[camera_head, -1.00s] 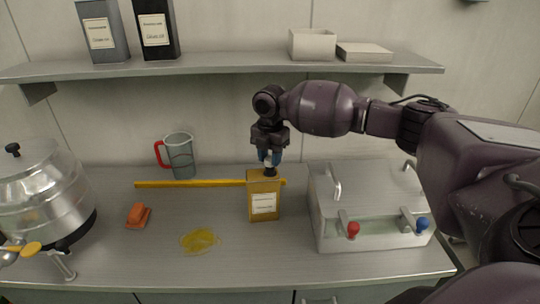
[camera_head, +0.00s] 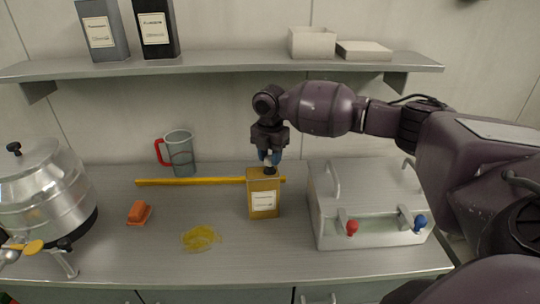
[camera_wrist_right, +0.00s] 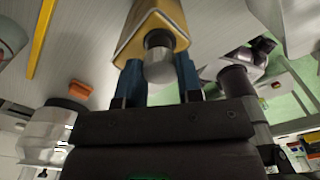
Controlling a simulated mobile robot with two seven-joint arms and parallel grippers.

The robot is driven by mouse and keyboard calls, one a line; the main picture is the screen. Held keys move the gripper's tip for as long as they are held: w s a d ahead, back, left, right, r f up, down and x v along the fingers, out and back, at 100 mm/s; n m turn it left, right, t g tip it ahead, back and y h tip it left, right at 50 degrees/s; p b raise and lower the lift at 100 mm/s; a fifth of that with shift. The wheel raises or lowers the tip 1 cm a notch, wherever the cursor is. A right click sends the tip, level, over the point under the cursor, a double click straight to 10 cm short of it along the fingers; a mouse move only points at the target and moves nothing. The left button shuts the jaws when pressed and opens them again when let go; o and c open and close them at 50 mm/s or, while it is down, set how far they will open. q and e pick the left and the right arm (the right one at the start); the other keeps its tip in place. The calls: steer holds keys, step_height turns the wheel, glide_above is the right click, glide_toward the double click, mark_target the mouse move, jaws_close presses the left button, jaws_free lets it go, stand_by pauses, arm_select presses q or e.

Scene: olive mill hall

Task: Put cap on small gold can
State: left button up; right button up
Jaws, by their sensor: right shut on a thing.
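The small gold can (camera_head: 263,194) stands upright on the steel counter, with a white label on its front. My right gripper (camera_head: 268,158) is directly above its top, pointing down, with blue fingertips. In the right wrist view the gripper (camera_wrist_right: 160,75) is shut on a silver-grey cap (camera_wrist_right: 158,67). The cap is in line with a dark round neck (camera_wrist_right: 158,39) on top of the gold can (camera_wrist_right: 155,15). Whether the cap only touches the neck or sits fully on it I cannot tell. My left gripper is not in view.
A steel box (camera_head: 365,205) with red and blue knobs stands right of the can. A yellow bar (camera_head: 190,181) lies behind it. A yellow puddle (camera_head: 201,237), an orange block (camera_head: 139,212), a jug (camera_head: 181,155) and a steel drum (camera_head: 42,190) are to the left. A shelf (camera_head: 230,63) hangs above.

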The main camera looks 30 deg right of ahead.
steer(key=shift+f+p, duration=0.45)
stand_by(0.6)
steer(key=shift+f+p, duration=0.35)
steer(key=shift+p, duration=0.1)
stand_by(0.5)
steer(key=shift+f, duration=0.2)
stand_by(0.8)
steer(key=o, duration=0.9)
steer(key=shift+c, duration=1.2)
